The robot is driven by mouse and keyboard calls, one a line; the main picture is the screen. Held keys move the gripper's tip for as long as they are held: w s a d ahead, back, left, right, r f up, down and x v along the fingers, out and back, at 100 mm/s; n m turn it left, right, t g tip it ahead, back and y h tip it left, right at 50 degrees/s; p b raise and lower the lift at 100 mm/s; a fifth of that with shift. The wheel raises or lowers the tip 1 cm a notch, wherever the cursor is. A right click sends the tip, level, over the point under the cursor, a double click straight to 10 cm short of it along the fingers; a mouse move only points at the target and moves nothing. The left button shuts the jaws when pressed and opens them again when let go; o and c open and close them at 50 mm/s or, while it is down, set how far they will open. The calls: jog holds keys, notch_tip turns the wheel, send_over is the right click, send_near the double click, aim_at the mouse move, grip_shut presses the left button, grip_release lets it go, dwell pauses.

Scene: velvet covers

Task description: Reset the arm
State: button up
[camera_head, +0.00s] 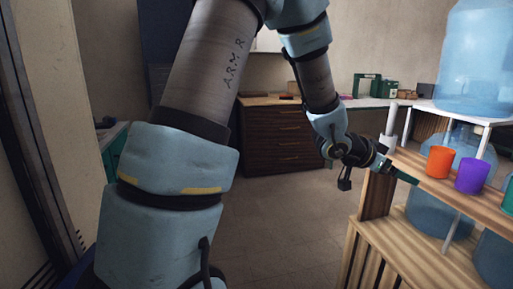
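My arm reaches up from the lower left, bends at the top and comes down in the middle right. My gripper (402,175) is at its end, by the left end of the wooden shelf rack (438,184). It points right and slightly down, towards an orange cup (440,162). The gripper looks apart from the cup. Its fingers are small and dark here, so I cannot tell whether they are open or shut. I see nothing clearly held.
A purple cup (472,176) and a partly cut-off green cup (508,196) stand on the same shelf. Large blue water bottles (477,60) stand above and below. A dark drawer cabinet (282,138) is at the back. The floor (285,225) in the middle is clear.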

jog(key=w+a+f+n+t+y, duration=0.2)
jog(key=w+a+n+y, duration=0.15)
jog(key=a, duration=0.75)
jog(key=w+a+f+n+t+y, duration=0.1)
jog(key=w+a+f+n+y, duration=0.2)
jog(key=a, duration=0.8)
jog(key=s+a+f+n+g+y, duration=0.1)
jog(key=s+a+n, duration=0.3)
jog(key=a, duration=0.5)
jog(key=s+a+f+n+g+y, duration=0.1)
jog(key=s+a+n+g+y, duration=0.2)
jog(key=s+a, duration=0.5)
jog(key=shift+s+a+n+g+y, duration=0.35)
jog(key=shift+a+y, duration=0.4)
jog(key=shift+a, duration=0.45)
